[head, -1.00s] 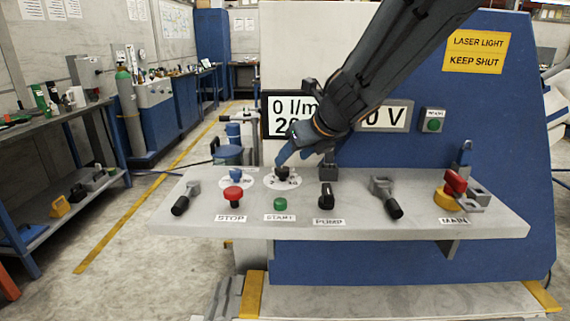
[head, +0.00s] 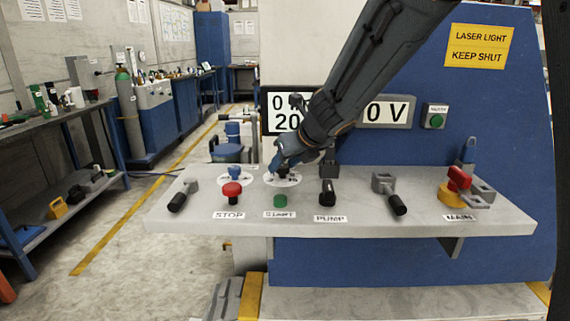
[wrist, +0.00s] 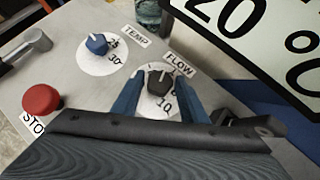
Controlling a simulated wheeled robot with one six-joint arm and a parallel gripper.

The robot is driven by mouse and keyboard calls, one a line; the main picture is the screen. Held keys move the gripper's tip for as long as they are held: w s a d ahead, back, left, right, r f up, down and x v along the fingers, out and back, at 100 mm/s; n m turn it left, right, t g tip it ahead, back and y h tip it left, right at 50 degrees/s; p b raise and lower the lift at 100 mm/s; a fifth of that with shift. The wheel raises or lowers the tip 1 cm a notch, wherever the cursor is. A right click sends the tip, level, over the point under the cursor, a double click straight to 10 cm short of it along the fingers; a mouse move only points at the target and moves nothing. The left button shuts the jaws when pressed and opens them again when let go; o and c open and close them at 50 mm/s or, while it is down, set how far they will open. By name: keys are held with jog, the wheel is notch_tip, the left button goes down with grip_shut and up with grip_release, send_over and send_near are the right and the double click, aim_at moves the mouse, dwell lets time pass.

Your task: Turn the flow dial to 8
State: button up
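The flow dial (wrist: 159,83) is a black knob with a light pointer mark on a white round scale in the wrist view. A FLOW label (wrist: 179,64) lies above it and a 10 shows below it; other scale numbers are partly hidden. My gripper (wrist: 160,88) has its two blue fingers on either side of the knob, with a small gap visible on each side. In the head view my gripper (head: 276,168) is down at the dial's white scale (head: 270,182), and the knob is mostly hidden there.
The blue TEMP dial (wrist: 97,44) stands close by, to the left. The red STOP button (head: 232,189), green START button (head: 280,201) and black PUMP switch (head: 328,197) stand in front. The display (head: 387,112) behind is partly covered by my arm.

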jog(key=c, duration=0.7)
jog(key=shift+o, duration=0.2)
jog(key=shift+a+r+p, duration=0.1)
jog(key=shift+p, duration=0.25)
jog(key=shift+s+a+m+t+h+p, duration=0.1)
jog(key=shift+a+m+t+h+p, duration=0.1)
jog(key=shift+m+h+p, duration=0.55)
jog(key=shift+s+a+m+t+h+p, duration=0.1)
jog(key=shift+m+t+h+p, duration=0.1)
jog(key=shift+m+h+p, duration=0.6)
jog(key=shift+a+m+t+h+p, duration=0.15)
jog(key=shift+m+h+p, duration=0.3)
jog(key=shift+m+p, duration=0.55)
jog(key=m+h+p, duration=0.2)
jog(key=m, duration=0.1)
jog(key=m+h+p, duration=0.2)
jog(key=m, duration=0.1)
jog(key=shift+w+a+g, duration=0.1)
jog(key=shift+a+g, duration=0.1)
jog(key=shift+g, duration=0.15)
jog(key=shift+w+a+m+g+h+p, duration=0.1)
jog(key=shift+m+g+h+p, duration=0.4)
jog(key=shift+m+h+p, duration=0.45)
jog(key=shift+w+a+m+g+h+p, duration=0.1)
jog(key=shift+m+g+h+p, duration=0.4)
jog(key=shift+m, duration=0.7)
jog(key=o, duration=1)
